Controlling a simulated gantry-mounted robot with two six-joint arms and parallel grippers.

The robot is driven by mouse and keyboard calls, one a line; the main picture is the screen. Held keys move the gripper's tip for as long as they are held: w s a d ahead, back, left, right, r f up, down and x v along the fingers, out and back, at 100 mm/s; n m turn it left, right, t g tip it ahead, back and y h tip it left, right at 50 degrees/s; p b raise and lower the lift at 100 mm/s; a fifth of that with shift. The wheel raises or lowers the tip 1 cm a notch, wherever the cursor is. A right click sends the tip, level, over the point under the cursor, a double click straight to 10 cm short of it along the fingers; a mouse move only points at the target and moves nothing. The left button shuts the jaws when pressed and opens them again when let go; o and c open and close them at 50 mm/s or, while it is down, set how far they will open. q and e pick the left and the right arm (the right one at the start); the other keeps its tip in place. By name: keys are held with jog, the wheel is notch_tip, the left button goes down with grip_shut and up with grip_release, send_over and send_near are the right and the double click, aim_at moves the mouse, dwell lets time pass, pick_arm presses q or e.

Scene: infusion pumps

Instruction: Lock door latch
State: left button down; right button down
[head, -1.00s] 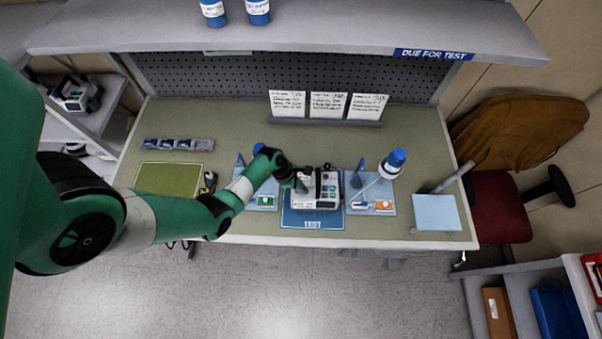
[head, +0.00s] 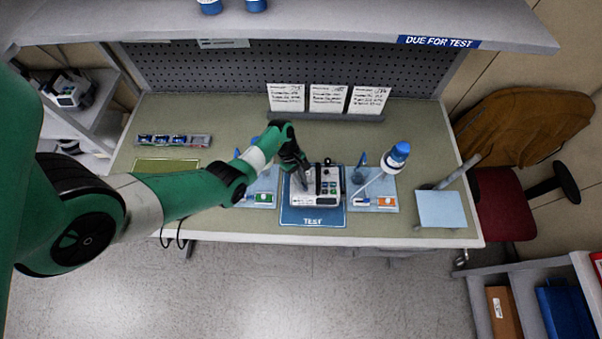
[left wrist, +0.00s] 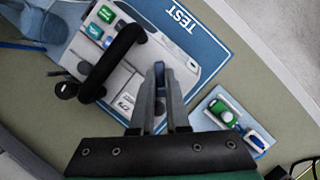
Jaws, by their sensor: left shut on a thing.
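A white infusion pump (head: 316,200) with a black handle and coloured keys sits on the blue TEST mat (head: 320,221). The pump also shows in the left wrist view (left wrist: 122,78), with the black handle (left wrist: 108,68) left of my fingers. My left gripper (head: 304,181) is at the pump's left part. In the left wrist view my left gripper's fingers (left wrist: 160,72) are close together on a narrow dark blue piece, which seems to be the door latch (left wrist: 160,88). The fingers hide most of it, so its exact position cannot be told. My right gripper is not in view.
Light blue trays with a green device (head: 264,198) and an orange device (head: 387,201) flank the mat. A blue-capped bottle (head: 397,156) stands at the right tray. A grey bin strip (head: 174,140) lies at the back left.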

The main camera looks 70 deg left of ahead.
pick_arm(q)
jog(key=m+b, duration=0.1)
jog(key=m+g+b, duration=0.1)
jog(key=shift+w+a+f+m, duration=0.1)
jog(key=shift+w+f+m, duration=0.15)
jog(key=shift+m, duration=0.15)
jog(key=m+b, duration=0.2)
jog(key=b, duration=0.1)
jog(key=m+g+b, duration=0.1)
jog(key=m+b, duration=0.1)
jog(key=b, duration=0.2)
jog(key=shift+w+f+g, duration=0.1)
jog(key=shift+f+g, duration=0.05)
jog(key=shift+g, duration=0.15)
jog(key=shift+r+m+b, duration=0.25)
jog(key=shift+m+b, duration=0.15)
jog(key=shift+b, duration=0.3)
jog(key=c, duration=0.9)
grip_release()
jog(key=shift+r, duration=0.1)
jog(key=shift+r, duration=0.1)
